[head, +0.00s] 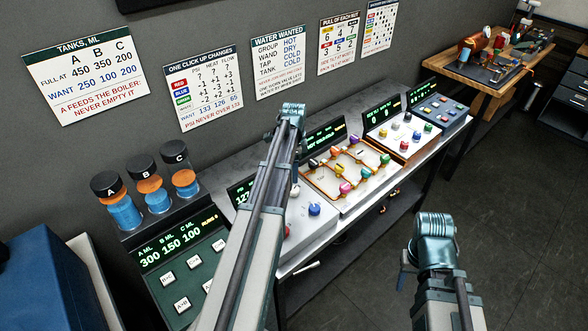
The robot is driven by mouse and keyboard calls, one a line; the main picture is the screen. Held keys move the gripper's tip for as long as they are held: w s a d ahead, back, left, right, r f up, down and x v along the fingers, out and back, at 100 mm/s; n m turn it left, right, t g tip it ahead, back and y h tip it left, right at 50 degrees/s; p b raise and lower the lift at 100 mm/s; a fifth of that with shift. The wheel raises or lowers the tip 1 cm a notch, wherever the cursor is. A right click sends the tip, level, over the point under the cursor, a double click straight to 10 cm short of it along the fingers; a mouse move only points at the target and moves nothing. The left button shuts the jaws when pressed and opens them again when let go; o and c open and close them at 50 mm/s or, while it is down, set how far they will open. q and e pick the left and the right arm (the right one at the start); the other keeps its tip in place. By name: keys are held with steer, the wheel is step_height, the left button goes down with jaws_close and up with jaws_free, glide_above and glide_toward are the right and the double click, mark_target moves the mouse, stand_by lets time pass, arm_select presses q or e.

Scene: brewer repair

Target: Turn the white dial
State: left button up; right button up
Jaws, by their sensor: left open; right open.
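The white dial (295,190) shows on a pale console (312,232), right beside my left arm, which covers part of that console. A blue dial (314,209) and a red dial (287,231) sit on the same console. My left gripper (292,108) is beyond the white dial, up in front of the wall, and looks empty. My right gripper (436,222) is over the floor in front of the bench, away from the dials, and looks empty. The gaps between the jaws are hard to see in both.
A tank panel (186,265) with three canisters stands left of my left arm. To the right are a console with colored knobs (350,172) and two button consoles (400,132). Wall charts hang behind. A wooden bench (500,72) stands far right. The floor (510,190) is clear.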

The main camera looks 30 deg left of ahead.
arm_select(q)
step_height(320, 180, up, 4)
steer(key=p, duration=0.3)
steer(key=shift+r, duration=0.2)
steer(key=s+d+f+n+b, duration=0.2)
steer(key=s+d+f+b, duration=0.2)
steer(key=s+d, duration=0.3)
steer(key=s+d+f+n+b, duration=0.2)
steer(key=s+d+f+b, duration=0.3)
steer(key=d, duration=1)
steer(key=s+d+f+n+y+b, duration=0.1)
steer(key=s+d+f+n+b, duration=0.2)
steer(key=s+d, duration=0.6)
steer(key=d+f+b, duration=0.1)
steer(key=d, duration=0.1)
steer(key=shift+d+f, duration=0.2)
steer(key=shift+d, duration=0.1)
